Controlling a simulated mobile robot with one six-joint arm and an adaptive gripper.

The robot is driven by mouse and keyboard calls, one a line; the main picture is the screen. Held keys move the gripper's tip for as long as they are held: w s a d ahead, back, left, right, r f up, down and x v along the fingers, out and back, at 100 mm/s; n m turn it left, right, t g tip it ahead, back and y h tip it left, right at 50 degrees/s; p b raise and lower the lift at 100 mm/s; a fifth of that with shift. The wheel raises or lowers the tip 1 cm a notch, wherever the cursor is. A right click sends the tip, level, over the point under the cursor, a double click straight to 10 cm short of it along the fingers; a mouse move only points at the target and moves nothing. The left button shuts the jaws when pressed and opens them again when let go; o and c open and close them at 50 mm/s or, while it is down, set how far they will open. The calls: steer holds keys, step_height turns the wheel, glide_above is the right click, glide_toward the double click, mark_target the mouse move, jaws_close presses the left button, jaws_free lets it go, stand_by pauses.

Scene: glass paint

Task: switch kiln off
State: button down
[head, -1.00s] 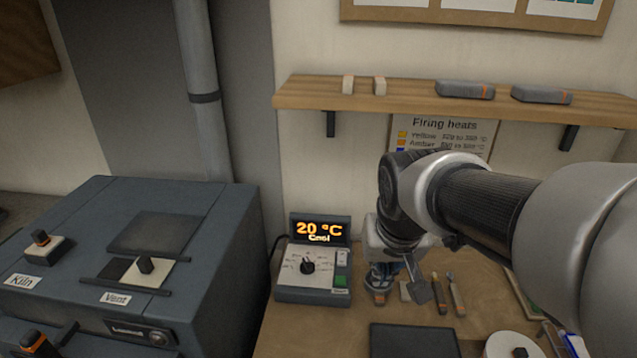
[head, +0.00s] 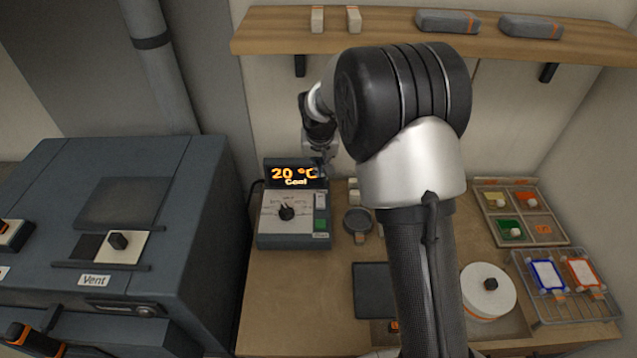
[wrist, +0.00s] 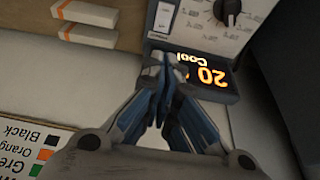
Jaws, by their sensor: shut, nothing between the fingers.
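The kiln (head: 165,200) is the large dark blue-grey box on the left. The controller (head: 291,243) stands on the table right of the kiln. In the wrist view the display (wrist: 215,84) is upside down. My gripper (wrist: 163,60) is shut and empty, its blue fingertips overlapping the display's edge there; I cannot tell whether they touch. In the head view my arm partly hides it.
The Vent slider (head: 118,241) sits on the kiln top. A shelf (head: 390,38) with blocks runs above the table. A round white turntable (head: 488,290), a colour tray (head: 520,212) and a wire rack (head: 565,285) stand at right. Pale blocks (wrist: 85,12) lie near the controller.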

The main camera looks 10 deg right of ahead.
mark_target(320, 196)
steer(key=shift+s, duration=0.1)
steer(key=x, duration=0.4)
steer(key=b+x, duration=0.1)
steer(key=x, duration=0.9)
steer(key=shift+s+a+f, duration=0.1)
steer(key=shift+s, duration=0.3)
steer(key=shift+b, duration=0.3)
steer(key=shift+w+f+b, duration=0.15)
steer(key=shift+f+b, duration=0.3)
steer(key=shift+b, duration=0.2)
